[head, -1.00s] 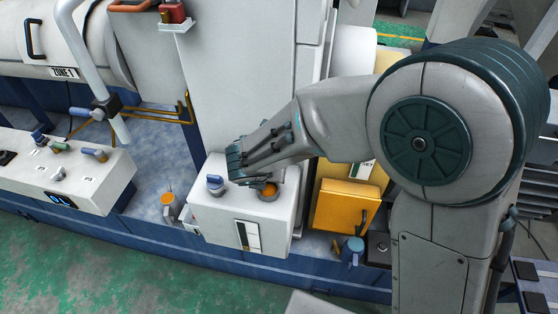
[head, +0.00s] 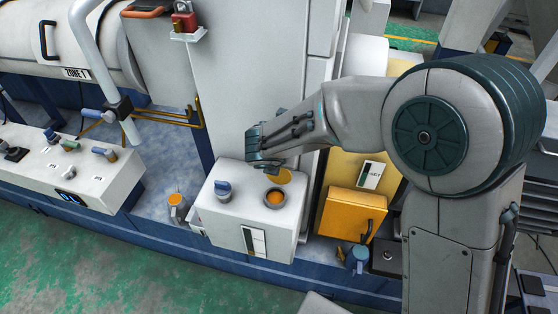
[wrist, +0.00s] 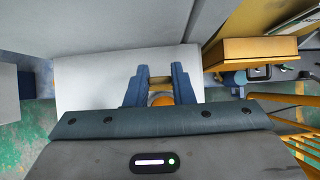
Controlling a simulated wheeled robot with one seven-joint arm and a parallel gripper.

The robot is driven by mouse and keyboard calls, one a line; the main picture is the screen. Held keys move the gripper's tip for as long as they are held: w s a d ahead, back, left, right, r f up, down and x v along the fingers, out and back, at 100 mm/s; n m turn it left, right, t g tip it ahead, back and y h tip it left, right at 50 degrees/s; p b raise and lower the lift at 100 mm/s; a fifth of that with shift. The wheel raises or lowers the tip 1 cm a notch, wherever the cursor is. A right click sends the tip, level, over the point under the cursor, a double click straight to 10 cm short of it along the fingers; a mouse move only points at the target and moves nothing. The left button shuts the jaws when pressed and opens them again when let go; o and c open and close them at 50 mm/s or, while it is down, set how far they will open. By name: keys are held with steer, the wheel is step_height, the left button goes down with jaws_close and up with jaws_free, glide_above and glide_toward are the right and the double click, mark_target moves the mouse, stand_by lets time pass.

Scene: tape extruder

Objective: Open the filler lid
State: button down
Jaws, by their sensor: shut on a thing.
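The filler lid (head: 285,177), a yellow-orange disc, stands raised behind the opening. My gripper (head: 266,168) is at the lid's left side, above the box top. In the wrist view, my gripper (wrist: 161,82) has two blue fingers shut on the lid, whose tan edge (wrist: 161,78) shows between them. An orange round part (wrist: 161,99) shows below it, partly hidden by my gripper body. The exact grip contact is hidden in the head view.
A tall white column (head: 255,80) rises behind. A yellow box with a handle (head: 350,213) is at right. An orange-topped can (head: 177,205) stands left. Green floor is free in front.

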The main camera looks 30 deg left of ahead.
steer(key=shift+w+r, duration=0.1)
steer(key=shift+w, duration=0.1)
steer(key=c, duration=1.2)
jaws_free()
steer(key=shift+a, duration=0.1)
steer(key=shift+c, duration=0.2)
steer(key=shift+s, duration=0.1)
steer(key=v, duration=1.3)
steer(key=shift+s+r, duration=0.2)
